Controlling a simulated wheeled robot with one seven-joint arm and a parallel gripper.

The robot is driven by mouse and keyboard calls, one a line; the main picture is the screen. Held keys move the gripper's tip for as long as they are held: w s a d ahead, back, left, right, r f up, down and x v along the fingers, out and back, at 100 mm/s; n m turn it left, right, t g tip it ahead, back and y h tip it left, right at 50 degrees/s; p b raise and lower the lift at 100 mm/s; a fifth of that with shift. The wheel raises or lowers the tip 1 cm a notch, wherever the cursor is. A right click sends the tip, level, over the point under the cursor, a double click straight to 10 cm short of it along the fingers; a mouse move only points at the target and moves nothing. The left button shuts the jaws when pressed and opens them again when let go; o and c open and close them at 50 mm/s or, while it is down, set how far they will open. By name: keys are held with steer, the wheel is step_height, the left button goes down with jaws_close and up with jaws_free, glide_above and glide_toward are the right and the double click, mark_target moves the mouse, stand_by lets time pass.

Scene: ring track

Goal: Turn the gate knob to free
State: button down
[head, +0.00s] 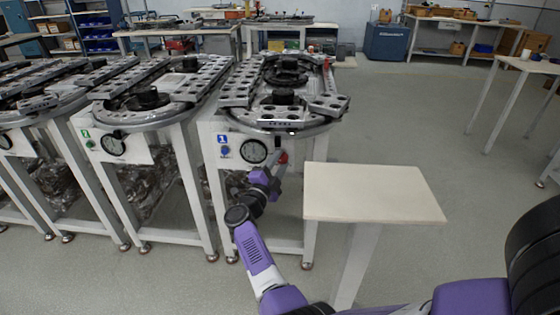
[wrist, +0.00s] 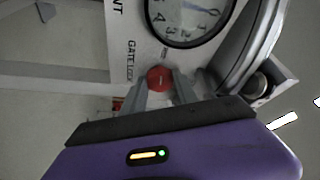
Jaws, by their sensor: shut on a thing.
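The red gate knob (wrist: 160,79) sits on the white front panel (wrist: 128,30) of the ring track, below a round dial gauge, beside printing that reads "GATE LOCK". It also shows in the head view (head: 283,157) on the panel of the station marked 1. My gripper (wrist: 160,88) is shut on the knob, with one grey finger on each side of it. In the head view my gripper (head: 279,164) reaches up to the knob from below. Which way the knob is turned cannot be told.
The dial gauge (head: 254,151) is just left of the knob. The ring track (head: 283,97) lies above on its white stand. A small pale table (head: 372,193) stands close to the right of my arm. Open floor lies farther right.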

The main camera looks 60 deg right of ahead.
steer(key=shift+m+g+y+p, duration=0.3)
steer(key=shift+m+y+p, duration=0.2)
steer(key=shift+m, duration=0.8)
steer(key=c, duration=0.9)
jaws_free()
steer(key=shift+c, duration=0.2)
steer(key=shift+a, duration=0.25)
steer(key=a+p, duration=0.1)
steer(key=a, duration=0.6)
steer(key=shift+a+f, duration=0.15)
steer(key=shift+f, duration=0.15)
